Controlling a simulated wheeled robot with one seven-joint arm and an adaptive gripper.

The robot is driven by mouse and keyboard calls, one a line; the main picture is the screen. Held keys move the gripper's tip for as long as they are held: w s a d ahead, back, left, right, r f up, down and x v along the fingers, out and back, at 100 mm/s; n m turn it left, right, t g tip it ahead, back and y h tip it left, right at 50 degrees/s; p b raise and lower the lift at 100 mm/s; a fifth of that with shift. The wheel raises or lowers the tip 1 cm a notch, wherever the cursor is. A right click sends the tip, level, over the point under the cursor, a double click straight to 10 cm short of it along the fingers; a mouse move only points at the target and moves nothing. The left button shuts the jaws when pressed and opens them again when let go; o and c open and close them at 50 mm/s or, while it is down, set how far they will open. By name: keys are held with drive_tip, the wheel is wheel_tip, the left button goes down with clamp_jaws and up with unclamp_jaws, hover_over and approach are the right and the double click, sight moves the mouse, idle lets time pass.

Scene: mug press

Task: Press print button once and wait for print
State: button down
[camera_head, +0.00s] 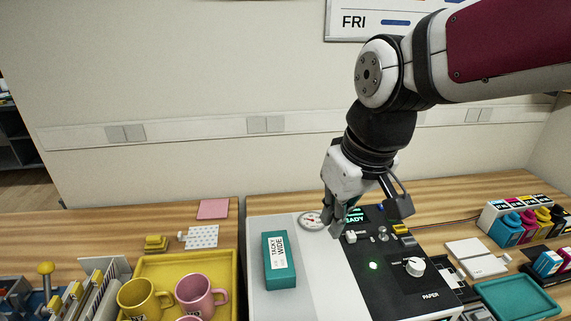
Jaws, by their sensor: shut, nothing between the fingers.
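The printing machine has a white bed (300,285) and a black control panel (385,290). On the panel, a green-lit display (355,215) reads "...ADY", its left part hidden by my gripper. A small green light (373,265), a white knob (414,266) and several small controls also show. I cannot tell which control is the print button; no "print" label is legible. My gripper (333,227) is shut and empty, pointing down over the panel's far left edge, beside a round gauge (310,221). I cannot tell whether its tips touch anything.
A teal box (280,260) lies on the white bed. Left is a yellow tray (215,265) with a yellow mug (142,297) and pink mugs (198,294). Right are a teal tray (515,298), white pads (476,256) and several colored bottles (510,228). A wall stands behind.

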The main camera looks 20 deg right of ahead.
drive_tip(key=w+d+f+n+g+h+p, duration=0.1)
drive_tip(key=w+d+f+n+h+p, duration=0.1)
drive_tip(key=d, duration=0.7)
drive_tip(key=w+d+f+n+g+h+p, duration=0.2)
drive_tip(key=w+d+h+p, duration=0.1)
drive_tip(key=d, duration=0.6)
drive_tip(key=w+d+f+n+g+h+p, duration=0.1)
drive_tip(key=w+d+f+n+h+p, duration=0.1)
drive_tip(key=w+d, duration=0.4)
drive_tip(key=d+h+p, duration=0.1)
drive_tip(key=d+h, duration=0.1)
drive_tip(key=d, duration=0.1)
drive_tip(key=shift+d+p, duration=0.15)
drive_tip(key=shift+p, duration=0.15)
drive_tip(key=shift+w+f, duration=0.15)
drive_tip(key=shift+f, duration=0.1)
wheel_tip(320, 180, down, 6)
drive_tip(key=b, duration=0.3)
drive_tip(key=shift+f+b, duration=0.35)
drive_tip(key=shift+f, duration=0.95)
drive_tip(key=shift+f, duration=0.15)
drive_tip(key=shift+f, duration=0.25)
